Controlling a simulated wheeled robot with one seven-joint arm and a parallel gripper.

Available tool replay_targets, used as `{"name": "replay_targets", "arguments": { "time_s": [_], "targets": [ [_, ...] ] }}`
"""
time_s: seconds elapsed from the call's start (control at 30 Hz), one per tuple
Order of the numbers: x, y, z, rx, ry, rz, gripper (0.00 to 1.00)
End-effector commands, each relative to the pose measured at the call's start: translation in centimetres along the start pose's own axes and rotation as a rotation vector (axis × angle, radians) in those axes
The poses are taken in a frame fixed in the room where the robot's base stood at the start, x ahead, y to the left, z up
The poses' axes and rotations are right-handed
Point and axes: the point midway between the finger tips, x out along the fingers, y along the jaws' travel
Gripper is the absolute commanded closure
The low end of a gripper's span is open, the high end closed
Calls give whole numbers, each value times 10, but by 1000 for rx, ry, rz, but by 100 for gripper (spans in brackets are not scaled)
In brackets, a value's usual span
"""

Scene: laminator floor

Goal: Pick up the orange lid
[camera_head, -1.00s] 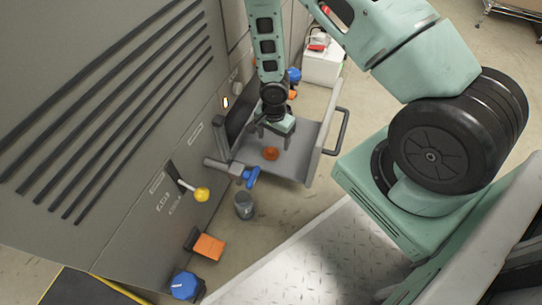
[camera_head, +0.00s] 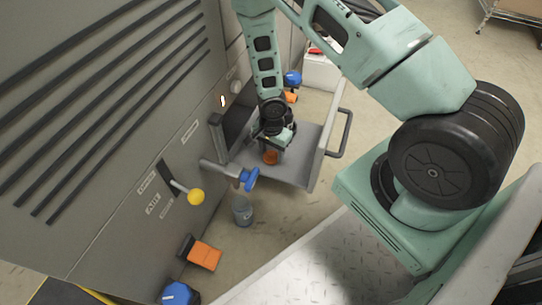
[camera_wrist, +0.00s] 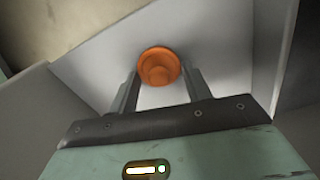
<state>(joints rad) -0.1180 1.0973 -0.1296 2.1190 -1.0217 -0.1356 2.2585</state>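The orange lid (camera_head: 270,157) lies on the grey floor of the open drawer-like tray (camera_head: 300,176). In the wrist view the lid (camera_wrist: 158,66) is round, with a raised centre, and sits at the ends of my two fingers. My gripper (camera_wrist: 160,82) is open, with one finger to each side of the lid's near part. I cannot tell whether either finger touches it. In the head view my gripper (camera_head: 271,150) is directly over the lid and hides part of it.
The tray has raised walls and a dark handle (camera_head: 346,133) on its right. A blue-handled valve (camera_head: 249,179) and a yellow-knobbed lever (camera_head: 196,197) stick out from the grey machine. A grey cup (camera_head: 242,211) and an orange pedal (camera_head: 205,255) are on the floor.

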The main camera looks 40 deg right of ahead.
Motion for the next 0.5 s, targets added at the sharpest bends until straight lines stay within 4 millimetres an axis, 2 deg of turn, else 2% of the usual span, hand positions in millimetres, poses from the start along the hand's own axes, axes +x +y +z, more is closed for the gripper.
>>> {"name": "replay_targets", "arguments": {
  "time_s": [0.33, 0.5],
  "targets": [
    [-2, 0, 0, 0, 0, 0, 73],
    [-20, 0, 0, 1, 1, -1, 73]
  ]
}}
